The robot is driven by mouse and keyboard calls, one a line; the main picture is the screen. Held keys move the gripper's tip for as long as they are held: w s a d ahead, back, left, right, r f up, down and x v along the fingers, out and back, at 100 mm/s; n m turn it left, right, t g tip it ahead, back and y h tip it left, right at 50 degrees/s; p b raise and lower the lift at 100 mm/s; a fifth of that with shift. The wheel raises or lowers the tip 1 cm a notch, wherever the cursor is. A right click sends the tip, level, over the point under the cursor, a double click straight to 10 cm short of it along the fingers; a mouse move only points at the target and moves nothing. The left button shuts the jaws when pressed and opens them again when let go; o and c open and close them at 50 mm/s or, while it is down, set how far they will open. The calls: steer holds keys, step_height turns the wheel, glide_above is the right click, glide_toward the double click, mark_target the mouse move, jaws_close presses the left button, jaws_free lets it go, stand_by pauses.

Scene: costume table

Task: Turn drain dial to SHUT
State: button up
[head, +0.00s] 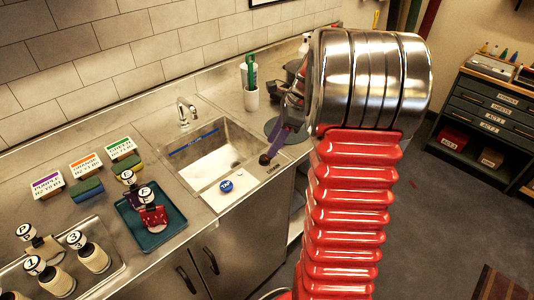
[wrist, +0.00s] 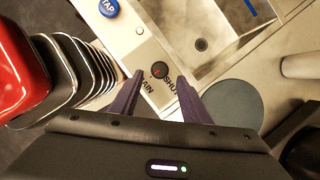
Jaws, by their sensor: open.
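The drain dial (wrist: 158,71) is a small dark round knob with a red mark, on a pale plate (wrist: 135,50) beside the sink. In the wrist view, the word SHUT is at its lower right and a partly hidden word ending in AIN is below it. The dial also shows in the head view (head: 264,160) at the sink's near right corner. My gripper (wrist: 159,76) is open, its two purple fingers on either side of the dial's lower side. I cannot tell whether they touch it. In the head view my gripper (head: 275,148) is partly hidden by my arm.
A blue TAP button (head: 226,186) sits left of the dial on the same plate. The sink (head: 217,155) with its faucet (head: 186,112) lies behind. A round grey mat (head: 274,130) lies to the right. A teal tray (head: 150,220) with stamps stands to the left.

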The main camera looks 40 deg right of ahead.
mark_target(265, 157)
steer(key=shift+x, duration=2.6)
steer(key=shift+c, duration=0.3)
